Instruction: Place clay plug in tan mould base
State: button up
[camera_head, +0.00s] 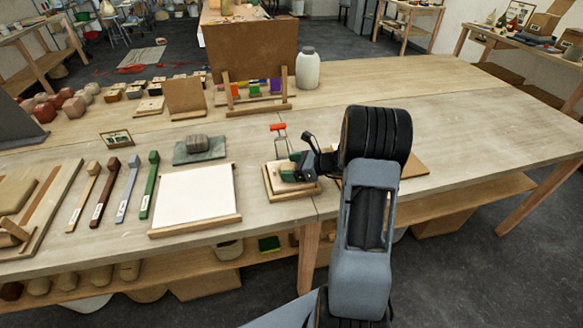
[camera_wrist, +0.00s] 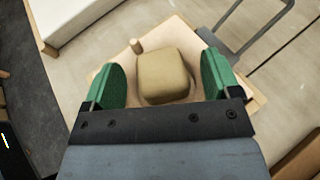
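The clay plug (camera_wrist: 163,76) is a rounded tan block. In the wrist view it stands between the green fingers of my gripper (camera_wrist: 160,82), with a gap on both sides. My gripper is open. The tan mould base (camera_wrist: 128,63) lies under the plug and fingers, with a small peg near the plug. The plug appears to rest in the base's middle; its seating depth cannot be told. In the head view my gripper (camera_head: 297,168) is low over the mould base (camera_head: 309,191), and the fingers hide most of the plug.
A grey wire frame with a red handle (camera_head: 278,127) stands close behind the base. A white panel (camera_head: 195,195) lies to the left. A grey lump (camera_head: 197,142) sits on a green slab farther back. The table's right side is mostly clear.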

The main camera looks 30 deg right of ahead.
jog(key=shift+o, duration=0.3)
jog(key=shift+s+a+f, duration=0.15)
jog(key=shift+s+f, duration=0.15)
jog(key=shift+f, duration=0.5)
jog(key=shift+w+r+p, duration=0.1)
jog(key=shift+r+p, duration=0.4)
jog(key=shift+r, duration=0.05)
jog(key=r+v, duration=0.1)
jog(key=v, duration=1)
jog(key=s+a+r+n+g+h, duration=0.2)
jog(key=s+a+n+h, duration=0.3)
jog(key=n, duration=0.8)
jog(key=s+a+r+n+g+h, duration=0.3)
jog(key=s+a+n, duration=0.6)
jog(key=a+n, duration=0.4)
jog(key=shift+a+r+n+h+b, duration=0.3)
jog(key=shift+r+h+b, duration=0.1)
jog(key=shift+r+h, duration=0.55)
jog(key=shift+s+f, duration=0.1)
jog(key=shift+s, duration=0.05)
jog(key=shift+d, duration=0.1)
